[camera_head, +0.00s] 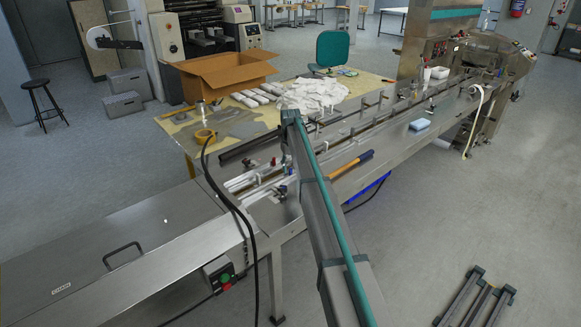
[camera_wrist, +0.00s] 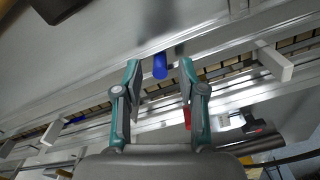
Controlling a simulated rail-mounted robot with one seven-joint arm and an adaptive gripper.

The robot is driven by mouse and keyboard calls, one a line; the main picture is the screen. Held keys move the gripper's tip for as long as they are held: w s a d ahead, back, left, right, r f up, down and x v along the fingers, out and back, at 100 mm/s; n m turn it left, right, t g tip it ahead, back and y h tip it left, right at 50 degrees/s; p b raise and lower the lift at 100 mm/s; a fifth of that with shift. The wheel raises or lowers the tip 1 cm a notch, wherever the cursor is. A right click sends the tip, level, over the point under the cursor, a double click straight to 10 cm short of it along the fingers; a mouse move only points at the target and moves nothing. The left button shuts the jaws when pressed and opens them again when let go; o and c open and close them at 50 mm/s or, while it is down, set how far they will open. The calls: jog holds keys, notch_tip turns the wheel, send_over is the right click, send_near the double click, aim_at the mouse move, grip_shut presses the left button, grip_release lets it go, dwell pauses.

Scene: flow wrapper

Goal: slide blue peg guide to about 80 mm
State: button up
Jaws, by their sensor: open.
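The blue peg guide (camera_wrist: 160,66) shows in the wrist view as a short rounded blue peg beside the machine's long rail and slatted channel. My gripper (camera_wrist: 159,64) is open, with one teal-backed finger on each side of the blue peg. Gaps show between the peg and both fingers, so it is not gripped. A red peg (camera_wrist: 187,118) is nearer the palm, close to the right finger. In the head view my arm reaches over the conveyor line and hides the blue peg. No scale reading is legible.
White blocks stand along the rails, one right of my gripper (camera_wrist: 273,62) and one left (camera_wrist: 52,132). In the head view a yellow-handled tool (camera_head: 350,163) and a light blue block (camera_head: 419,124) lie on the machine's front ledge. A cardboard box (camera_head: 222,75) stands on the table behind.

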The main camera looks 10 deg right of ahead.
jog(key=shift+f, duration=0.35)
grip_shut()
jog(key=shift+s+d, duration=0.2)
jog(key=shift+s, duration=0.15)
grip_release()
jog(key=shift+r, duration=0.1)
notch_tip(320, 180, up, 12)
dwell(0.7)
